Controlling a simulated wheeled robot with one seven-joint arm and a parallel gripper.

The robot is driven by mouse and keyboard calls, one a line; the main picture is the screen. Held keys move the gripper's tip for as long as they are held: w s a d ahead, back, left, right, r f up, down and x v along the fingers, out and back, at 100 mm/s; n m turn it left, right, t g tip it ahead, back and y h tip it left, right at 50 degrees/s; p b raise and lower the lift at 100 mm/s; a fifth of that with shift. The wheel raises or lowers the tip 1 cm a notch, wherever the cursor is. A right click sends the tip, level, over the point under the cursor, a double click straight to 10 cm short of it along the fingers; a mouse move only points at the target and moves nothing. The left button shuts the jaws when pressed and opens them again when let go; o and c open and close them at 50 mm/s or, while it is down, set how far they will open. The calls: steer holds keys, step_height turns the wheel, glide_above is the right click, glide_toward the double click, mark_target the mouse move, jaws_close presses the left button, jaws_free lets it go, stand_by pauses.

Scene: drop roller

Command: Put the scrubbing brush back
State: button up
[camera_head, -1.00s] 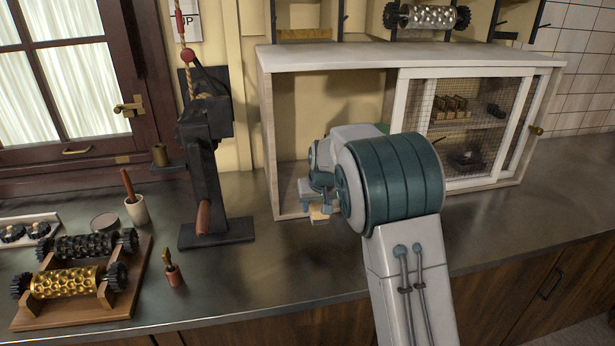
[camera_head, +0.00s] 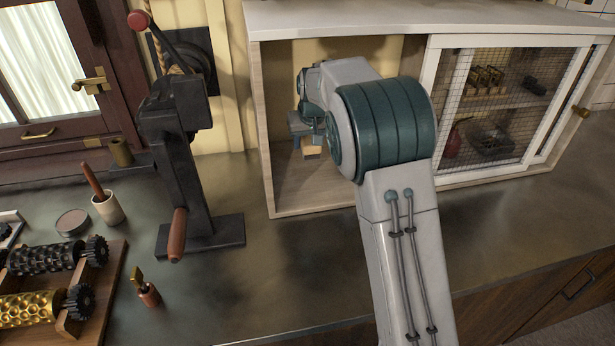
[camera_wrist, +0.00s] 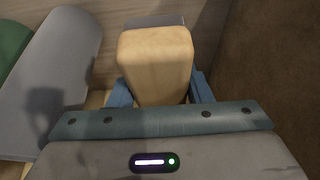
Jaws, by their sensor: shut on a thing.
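My gripper (camera_head: 308,143) is inside the open left part of the white-topped wooden cabinet (camera_head: 262,120). It is shut on a pale wooden block, which looks like the scrubbing brush (camera_head: 312,153). In the wrist view the brush (camera_wrist: 157,62) sits between the blue fingers of my gripper (camera_wrist: 160,95), its light wood face toward the camera. Any bristles are hidden. A darker grey edge shows just beyond the brush. I cannot tell whether the brush touches the cabinet floor. My arm hides the middle of the cabinet.
A grey rounded thing (camera_wrist: 55,75) and a green thing (camera_wrist: 12,45) lie left of the brush. A mesh door (camera_head: 490,110) covers the cabinet's right part. A black press (camera_head: 180,150) stands left of the cabinet.

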mark_target(307, 176)
step_height(307, 176, down, 10)
steer(key=shift+r+p, duration=0.2)
steer(key=shift+p, duration=0.25)
steer(key=shift+f+b, duration=0.6)
steer(key=shift+f, duration=0.05)
steer(key=shift+s, duration=0.1)
